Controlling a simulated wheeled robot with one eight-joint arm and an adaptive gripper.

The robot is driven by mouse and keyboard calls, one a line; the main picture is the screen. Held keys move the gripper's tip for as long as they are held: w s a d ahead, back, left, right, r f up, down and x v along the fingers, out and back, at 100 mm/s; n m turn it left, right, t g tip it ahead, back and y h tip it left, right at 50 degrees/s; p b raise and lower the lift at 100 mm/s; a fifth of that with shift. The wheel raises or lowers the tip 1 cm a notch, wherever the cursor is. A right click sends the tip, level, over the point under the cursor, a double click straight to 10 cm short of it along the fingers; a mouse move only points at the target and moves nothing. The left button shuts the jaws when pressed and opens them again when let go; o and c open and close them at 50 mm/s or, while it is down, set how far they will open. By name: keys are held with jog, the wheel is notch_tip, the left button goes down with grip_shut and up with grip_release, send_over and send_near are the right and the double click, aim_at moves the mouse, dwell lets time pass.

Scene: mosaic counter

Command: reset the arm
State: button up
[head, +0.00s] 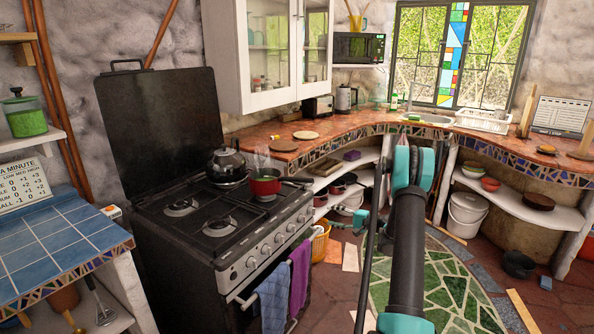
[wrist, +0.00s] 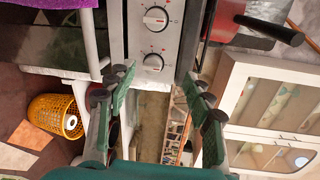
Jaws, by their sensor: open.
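My arm (head: 408,240) rises from the bottom of the head view, dark grey with teal joints, in front of the counter and floor. My gripper (wrist: 160,88) is in the wrist view, its two dark green fingers spread apart with nothing between them. I cannot make out its fingertips in the head view. Past the fingers, the wrist view shows the stove front with its knobs (wrist: 154,62) at the top, turned on its side. The stove (head: 225,225) stands left of my arm in the head view.
A red pot (head: 264,187) and a kettle (head: 226,167) stand on the stove. Blue and purple towels (head: 301,275) hang from its front rail. A yellow basket (wrist: 55,116) sits on the floor. The curved counter (head: 345,128) runs behind my arm; a green mosaic (head: 440,285) covers open floor.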

jog(key=s+a+r+n+g+h, duration=0.25)
jog(key=s+a+r, duration=0.2)
jog(key=s, duration=0.65)
jog(key=s+a+r+n+g+h, duration=0.2)
jog(key=s+a+r+h, duration=0.25)
jog(key=s, duration=0.55)
jog(key=s+d+f+n+h, duration=0.1)
jog(key=s+d+n+h, duration=0.1)
jog(key=s, duration=1.1)
jog(key=s+d+f+n+h, duration=0.2)
jog(key=s+d+h, duration=0.2)
jog(key=s, duration=0.9)
jog(key=shift+s+d+g, duration=0.15)
jog(key=shift+d+g, duration=0.05)
jog(key=shift+g, duration=0.15)
